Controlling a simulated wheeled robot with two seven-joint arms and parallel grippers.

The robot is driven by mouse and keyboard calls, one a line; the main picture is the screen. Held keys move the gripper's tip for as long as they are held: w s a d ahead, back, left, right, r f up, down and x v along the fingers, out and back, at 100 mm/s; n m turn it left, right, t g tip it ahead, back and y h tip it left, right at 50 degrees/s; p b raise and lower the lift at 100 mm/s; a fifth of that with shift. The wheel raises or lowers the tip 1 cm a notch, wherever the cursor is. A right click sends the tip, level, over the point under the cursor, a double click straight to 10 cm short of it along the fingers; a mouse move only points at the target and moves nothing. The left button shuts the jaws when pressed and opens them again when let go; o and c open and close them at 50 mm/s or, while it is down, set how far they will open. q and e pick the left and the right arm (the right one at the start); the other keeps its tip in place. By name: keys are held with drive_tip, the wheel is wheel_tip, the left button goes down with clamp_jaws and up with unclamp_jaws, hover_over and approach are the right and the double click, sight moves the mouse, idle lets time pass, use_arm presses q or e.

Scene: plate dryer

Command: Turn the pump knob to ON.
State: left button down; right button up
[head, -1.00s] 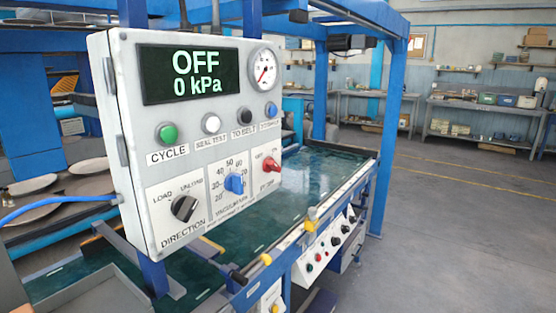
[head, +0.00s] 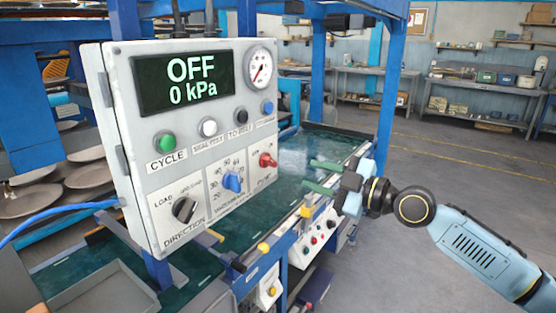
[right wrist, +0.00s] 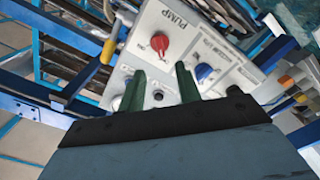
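The red pump knob (head: 267,160) is at the right end of the lower row on the white control box (head: 150,130). The display (head: 190,82) reads OFF and 0 kPa. The red knob also shows in the right wrist view (right wrist: 160,43), beside the word PUMP; its small position marks are too blurred to read surely. My right gripper (head: 312,175) is open and empty, to the right of the box, its green fingers pointing at the panel. In the right wrist view the fingers (right wrist: 161,80) are apart, short of the red knob and not touching it. My left gripper is not in view.
A blue vacuum knob (head: 232,181) and a black direction knob (head: 184,209) sit left of the red knob. Push buttons (head: 208,128) and a gauge (head: 260,70) are above. Blue frame posts (head: 392,95) stand behind. Open floor lies to the right.

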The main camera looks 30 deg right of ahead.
sight(274, 163)
drive_tip(key=p+x, duration=0.3)
drive_tip(key=x, duration=0.6)
drive_tip(key=shift+w, duration=0.35)
drive_tip(key=shift+w+a, duration=0.25)
drive_tip(key=shift+w, duration=0.15)
clamp_jaws()
